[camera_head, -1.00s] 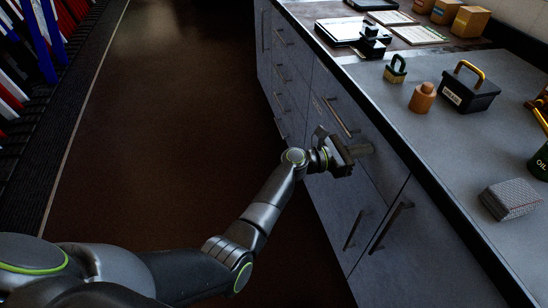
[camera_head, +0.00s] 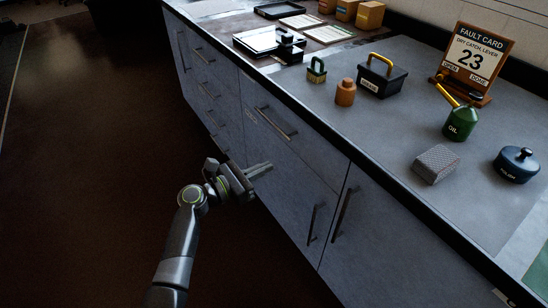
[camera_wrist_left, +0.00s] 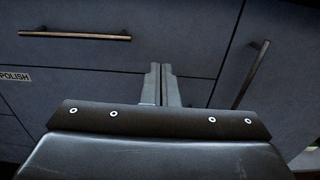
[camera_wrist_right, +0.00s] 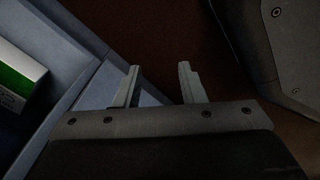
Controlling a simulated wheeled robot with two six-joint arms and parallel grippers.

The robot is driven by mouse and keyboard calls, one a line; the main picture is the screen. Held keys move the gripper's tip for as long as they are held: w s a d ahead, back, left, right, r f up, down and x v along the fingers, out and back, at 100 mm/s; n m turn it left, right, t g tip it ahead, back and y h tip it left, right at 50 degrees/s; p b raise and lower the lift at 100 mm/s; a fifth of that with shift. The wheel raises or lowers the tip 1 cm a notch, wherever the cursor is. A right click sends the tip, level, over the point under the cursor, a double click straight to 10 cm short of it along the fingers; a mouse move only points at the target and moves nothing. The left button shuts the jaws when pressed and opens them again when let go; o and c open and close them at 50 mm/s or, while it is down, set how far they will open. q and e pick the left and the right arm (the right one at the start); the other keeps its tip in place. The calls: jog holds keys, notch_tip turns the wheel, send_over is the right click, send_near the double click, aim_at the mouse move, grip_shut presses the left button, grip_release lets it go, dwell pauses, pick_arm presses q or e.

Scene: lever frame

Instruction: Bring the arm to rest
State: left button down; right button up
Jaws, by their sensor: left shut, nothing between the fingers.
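My left gripper (camera_head: 260,170) is shut and empty in the head view. It is held in front of the grey cabinet, below the drawer with the long handle (camera_head: 277,122). Its closed fingers also show in the left wrist view (camera_wrist_left: 162,84), pointing at the cabinet front. My right gripper (camera_wrist_right: 160,85) shows only in the right wrist view. Its two fingers are apart with nothing between them, above the dark floor. The right arm is outside the head view.
The worktop holds a fault card stand (camera_head: 476,62), a green oil can (camera_head: 460,124), a blue polish pot (camera_head: 516,164), a grey block (camera_head: 435,164), a black box (camera_head: 382,77) and an orange bottle (camera_head: 345,92). Brown floor (camera_head: 90,160) left of the cabinet is clear.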

pick_arm(q)
jog(key=shift+s+a, duration=0.15)
jog(key=shift+a, duration=0.05)
pick_arm(e)
jog(key=shift+w+a, duration=0.1)
